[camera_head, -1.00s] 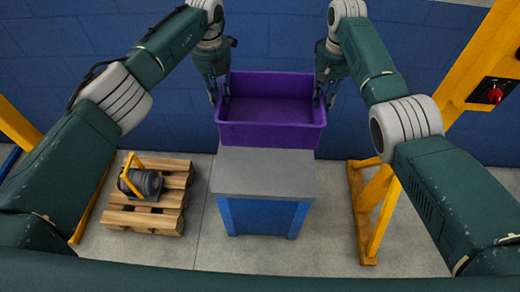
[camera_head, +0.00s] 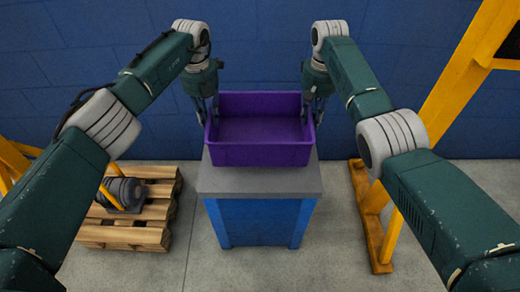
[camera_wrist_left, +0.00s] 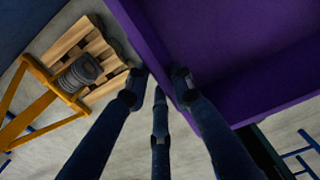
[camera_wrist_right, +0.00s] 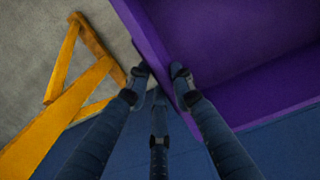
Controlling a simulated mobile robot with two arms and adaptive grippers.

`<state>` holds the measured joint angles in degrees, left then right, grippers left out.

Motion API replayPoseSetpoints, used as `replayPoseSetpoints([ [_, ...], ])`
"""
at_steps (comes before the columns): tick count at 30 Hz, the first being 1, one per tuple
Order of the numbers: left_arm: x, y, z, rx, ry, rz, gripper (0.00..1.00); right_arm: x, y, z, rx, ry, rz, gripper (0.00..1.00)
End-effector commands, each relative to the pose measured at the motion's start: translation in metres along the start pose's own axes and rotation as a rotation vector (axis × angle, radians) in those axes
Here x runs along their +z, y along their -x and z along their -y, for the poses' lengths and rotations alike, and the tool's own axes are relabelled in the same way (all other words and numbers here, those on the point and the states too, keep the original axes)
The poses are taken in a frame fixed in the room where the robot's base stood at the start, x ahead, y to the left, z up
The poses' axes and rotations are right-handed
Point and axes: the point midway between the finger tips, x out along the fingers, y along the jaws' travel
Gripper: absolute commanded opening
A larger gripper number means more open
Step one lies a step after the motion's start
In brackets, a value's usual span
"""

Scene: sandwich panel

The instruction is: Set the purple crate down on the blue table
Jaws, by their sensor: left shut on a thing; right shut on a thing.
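The purple crate (camera_head: 262,154) is empty and upright between my two arms, in front of the blue wall. In the head view it overlaps the back part of the grey top of the blue table (camera_head: 258,183); I cannot tell whether its underside touches the top. My left gripper (camera_head: 208,112) is shut on the crate's left wall; the left wrist view shows its fingers (camera_wrist_left: 162,82) on both sides of that wall. My right gripper (camera_head: 312,112) is shut on the right wall, its fingers (camera_wrist_right: 162,78) straddling it in the right wrist view.
A wooden pallet (camera_head: 128,234) with a dark motor-like part (camera_head: 124,190) lies on the floor at left. A yellow frame (camera_head: 440,110) stands at right, with another yellow frame at the far left. The front strip of the tabletop is bare.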

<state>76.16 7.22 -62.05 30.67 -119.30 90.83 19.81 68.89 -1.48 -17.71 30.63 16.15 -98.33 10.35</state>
Motion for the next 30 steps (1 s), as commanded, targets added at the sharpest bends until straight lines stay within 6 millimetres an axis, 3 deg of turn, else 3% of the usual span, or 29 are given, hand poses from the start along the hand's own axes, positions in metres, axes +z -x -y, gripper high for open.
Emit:
replayPoseSetpoints([
  [14,0.000,-0.002,-0.002,0.005,0.002,0.001,0.00,-0.001,-0.002,-0.002,0.005,-0.001,-0.001,0.00],
  [30,0.000,-0.035,-0.003,0.005,0.002,0.001,0.00,-0.001,-0.035,-0.002,0.005,-0.002,-0.001,0.00],
])
